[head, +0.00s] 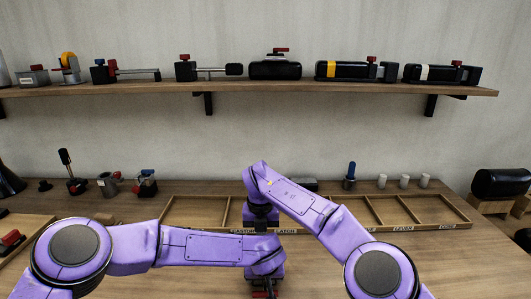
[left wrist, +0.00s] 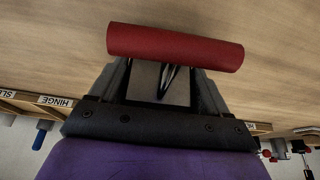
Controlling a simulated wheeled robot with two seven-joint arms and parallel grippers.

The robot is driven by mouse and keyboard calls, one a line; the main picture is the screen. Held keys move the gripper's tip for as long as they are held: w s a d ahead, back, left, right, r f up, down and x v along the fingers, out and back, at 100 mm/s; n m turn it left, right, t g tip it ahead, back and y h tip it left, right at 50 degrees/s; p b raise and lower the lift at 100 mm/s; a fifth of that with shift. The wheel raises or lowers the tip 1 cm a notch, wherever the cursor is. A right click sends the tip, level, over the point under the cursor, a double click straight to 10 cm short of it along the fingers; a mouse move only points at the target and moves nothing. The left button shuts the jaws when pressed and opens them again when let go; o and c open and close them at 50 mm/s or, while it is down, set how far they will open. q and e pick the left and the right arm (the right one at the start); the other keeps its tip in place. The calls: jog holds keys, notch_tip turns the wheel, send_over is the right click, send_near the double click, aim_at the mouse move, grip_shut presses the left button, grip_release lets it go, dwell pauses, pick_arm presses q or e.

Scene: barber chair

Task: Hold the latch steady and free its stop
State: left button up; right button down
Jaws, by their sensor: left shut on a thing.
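A red rounded bar (left wrist: 175,47), which I take to be the latch's handle, lies across the fingertips of my left gripper (left wrist: 163,82) in the left wrist view. The left gripper is shut on it. In the head view the left gripper (head: 264,284) points down at the bottom edge, with a bit of red below it. The rest of the latch is hidden or out of frame. My right gripper (head: 261,214) points down just beyond the left forearm. Its fingertips are hidden behind that arm. The stop cannot be made out.
A divided wooden tray (head: 200,212) with labelled compartments spans the back of the table (head: 450,262). Small tools and several white cups (head: 404,181) stand behind it. A shelf (head: 220,88) holds several latch devices. Black cylinders (head: 500,183) rest at the right.

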jog(key=shift+s+a+f, duration=0.45)
jog(key=shift+f, duration=0.2)
jog(key=shift+w+r, duration=0.1)
jog(key=shift+w, duration=0.3)
jog(key=d+r+m+g+y, duration=0.45)
jog(key=r+m, duration=0.25)
jog(key=m, duration=0.5)
notch_tip(320, 180, down, 7)
jog(key=d, duration=0.1)
jog(key=shift+s+t+y, duration=0.35)
jog(key=shift+s, duration=0.1)
jog(key=shift+d+f, duration=0.1)
